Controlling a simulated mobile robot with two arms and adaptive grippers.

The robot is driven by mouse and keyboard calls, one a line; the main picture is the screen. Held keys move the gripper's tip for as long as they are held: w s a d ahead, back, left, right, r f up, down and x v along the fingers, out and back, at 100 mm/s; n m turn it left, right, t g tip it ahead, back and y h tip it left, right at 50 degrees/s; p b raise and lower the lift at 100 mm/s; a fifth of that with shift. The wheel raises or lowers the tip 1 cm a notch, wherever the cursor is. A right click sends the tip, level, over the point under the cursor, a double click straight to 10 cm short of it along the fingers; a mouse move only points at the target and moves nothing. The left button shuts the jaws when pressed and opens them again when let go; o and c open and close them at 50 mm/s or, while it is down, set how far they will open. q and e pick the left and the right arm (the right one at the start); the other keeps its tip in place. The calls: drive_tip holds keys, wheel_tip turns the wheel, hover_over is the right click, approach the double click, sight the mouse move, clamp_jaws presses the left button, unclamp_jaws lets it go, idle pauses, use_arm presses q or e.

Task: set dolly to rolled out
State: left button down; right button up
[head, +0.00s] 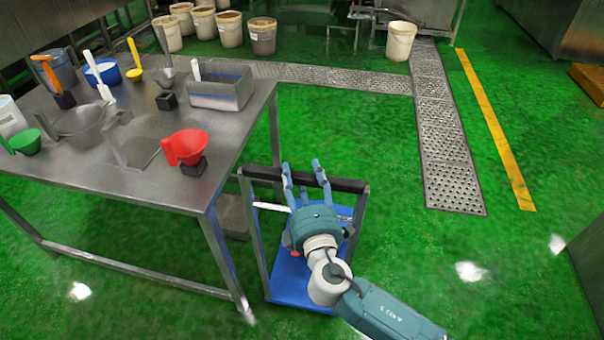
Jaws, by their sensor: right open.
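The dolly has a blue deck (284,283) and a grey upright frame with a dark handle bar (347,185) across its top. It stands on the green floor close to the right end of the steel table. My right gripper (302,167) is open, with its two fingers reaching over the dark bar near its middle. I cannot tell whether the fingers touch the bar. My gripper and arm hide part of the deck and frame. My left gripper is not in view.
The steel table (120,187) at left holds scoops, including a red one (186,146), and a steel bin (221,88). Buckets (400,40) stand at the back. A floor grate (450,160) and yellow line (492,125) lie right. Green floor right of the dolly is clear.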

drive_tip(key=shift+w, duration=0.2)
clamp_jaws()
drive_tip(key=shift+w, duration=0.1)
